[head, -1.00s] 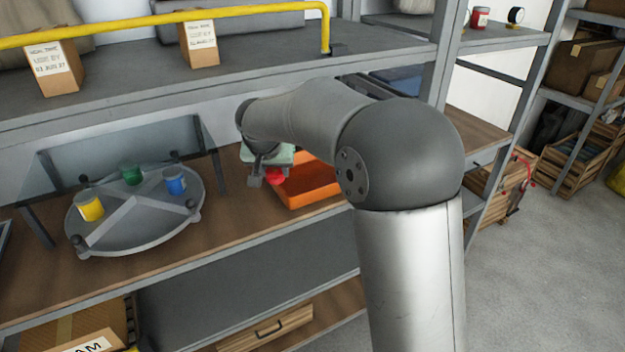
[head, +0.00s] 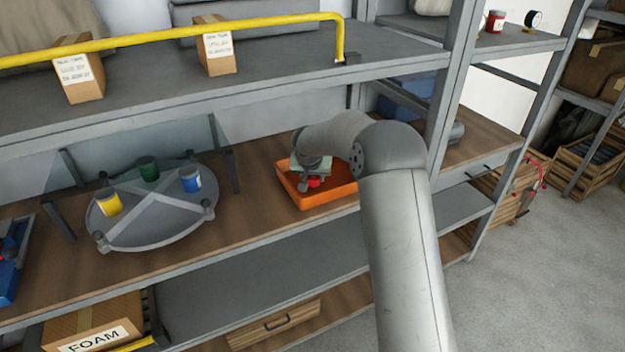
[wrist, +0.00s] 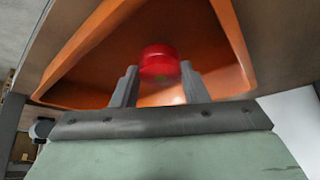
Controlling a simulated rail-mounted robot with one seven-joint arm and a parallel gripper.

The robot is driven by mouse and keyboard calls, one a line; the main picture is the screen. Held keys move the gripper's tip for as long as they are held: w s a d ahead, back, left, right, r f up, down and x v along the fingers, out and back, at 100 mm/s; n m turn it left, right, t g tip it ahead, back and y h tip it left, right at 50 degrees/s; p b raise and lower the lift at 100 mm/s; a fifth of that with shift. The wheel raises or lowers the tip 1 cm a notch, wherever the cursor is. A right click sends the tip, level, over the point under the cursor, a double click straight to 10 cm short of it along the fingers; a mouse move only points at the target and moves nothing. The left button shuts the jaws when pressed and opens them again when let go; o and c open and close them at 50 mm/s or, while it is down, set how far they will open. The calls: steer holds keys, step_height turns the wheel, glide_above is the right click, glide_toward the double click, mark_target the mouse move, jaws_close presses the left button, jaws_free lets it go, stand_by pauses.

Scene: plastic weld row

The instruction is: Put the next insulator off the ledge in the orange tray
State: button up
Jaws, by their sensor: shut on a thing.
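My gripper (head: 309,184) is over the orange tray (head: 318,203) on the wooden shelf. It is shut on a red insulator (head: 315,183), a short cylinder. In the wrist view the red insulator (wrist: 159,62) sits between the tips of my gripper (wrist: 160,80), with the orange tray (wrist: 236,45) around it in the picture. I cannot tell whether the insulator touches the tray floor. A yellow insulator (head: 109,202), a green insulator (head: 148,169) and a blue insulator (head: 191,180) stand on a round grey carrier to the left of the tray.
The round grey carrier (head: 150,235) has raised cross ribs and dark knobs. Bare wooden shelf (head: 255,215) lies between carrier and tray. A grey upper shelf (head: 270,75) with a yellow rail (head: 200,34) overhangs. A blue bin (head: 8,280) is at the far left.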

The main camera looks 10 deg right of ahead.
steer(key=shift+f, duration=1.1)
steer(key=shift+f, duration=0.2)
steer(key=o, duration=1)
steer(key=shift+r, duration=0.1)
